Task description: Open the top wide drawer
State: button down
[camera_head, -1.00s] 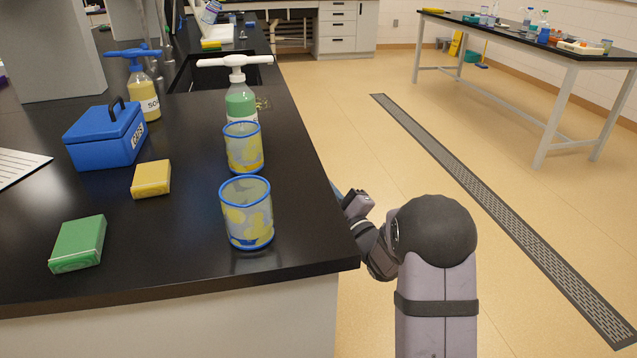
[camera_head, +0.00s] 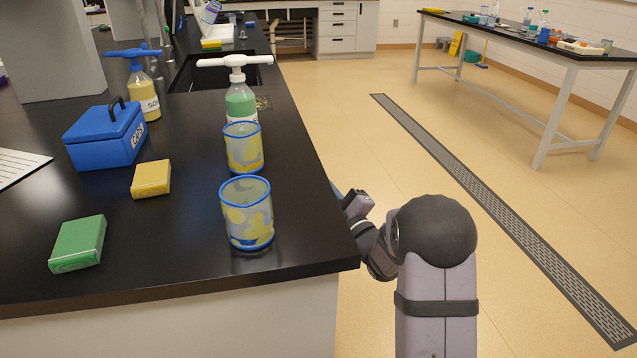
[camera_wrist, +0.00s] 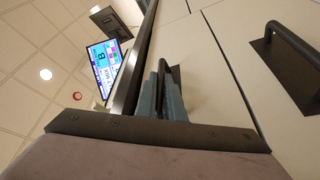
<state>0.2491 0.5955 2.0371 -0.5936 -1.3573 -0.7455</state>
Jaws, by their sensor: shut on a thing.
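In the wrist view, the fingers of my gripper (camera_wrist: 164,72) are shut on a dark drawer handle (camera_wrist: 176,76). The handle is on a pale drawer front (camera_wrist: 215,75) that lies just beside the dark edge of the countertop (camera_wrist: 138,55). The drawer front looks close to flush with the cabinet, but I cannot tell if there is a small gap. In the head view, the counter hides the drawer, the handle and my fingertips.
Another pale front with a dark bar handle (camera_wrist: 295,50) is at the right of the wrist view. On the black counter (camera_head: 190,225) stand two blue-rimmed cups (camera_head: 247,215), a green-filled pump bottle (camera_head: 240,100), a blue box (camera_head: 104,137) and sponges.

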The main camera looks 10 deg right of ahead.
jog(key=shift+d+f, duration=0.1)
jog(key=shift+d, duration=0.05)
dwell(0.3)
jog(key=d+b, duration=0.3)
jog(key=d, duration=2.3)
jog(key=shift+d, duration=0.1)
jog(key=c, duration=2.2)
grip_release()
jog(key=shift+o, duration=0.2)
jog(key=v, duration=0.7)
jog(key=shift+s, duration=0.2)
